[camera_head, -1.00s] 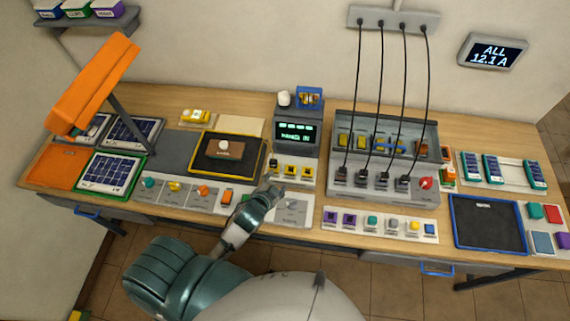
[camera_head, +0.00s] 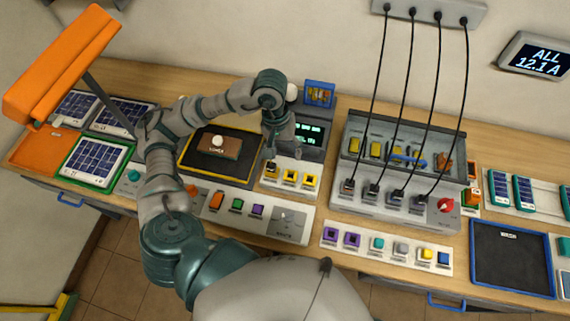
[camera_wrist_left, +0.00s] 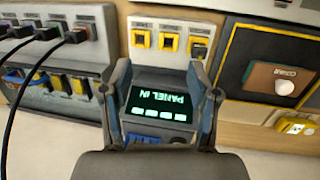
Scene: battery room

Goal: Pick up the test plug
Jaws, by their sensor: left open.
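My left gripper (camera_head: 270,150) hangs fingers down just behind a white strip with several yellow-framed sockets (camera_head: 291,178). In the wrist view its two fingers (camera_wrist_left: 160,66) are spread apart with nothing between them. The lit screen of the grey tester (camera_wrist_left: 160,103) shows behind the gap. A small dark piece (camera_wrist_left: 199,48), perhaps the test plug, sits at the socket on the strip's right end there. It is at the strip's left end in the head view (camera_head: 271,169), below the fingertips and apart from them. My right gripper is not in view.
Left of the gripper is a black tray (camera_head: 190,170) with a brown, white-knobbed block (camera_head: 219,146). To the right, a grey console (camera_head: 345,199) has several black cables rising to a wall strip (camera_head: 440,12). An orange lamp (camera_head: 62,62) overhangs the left end.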

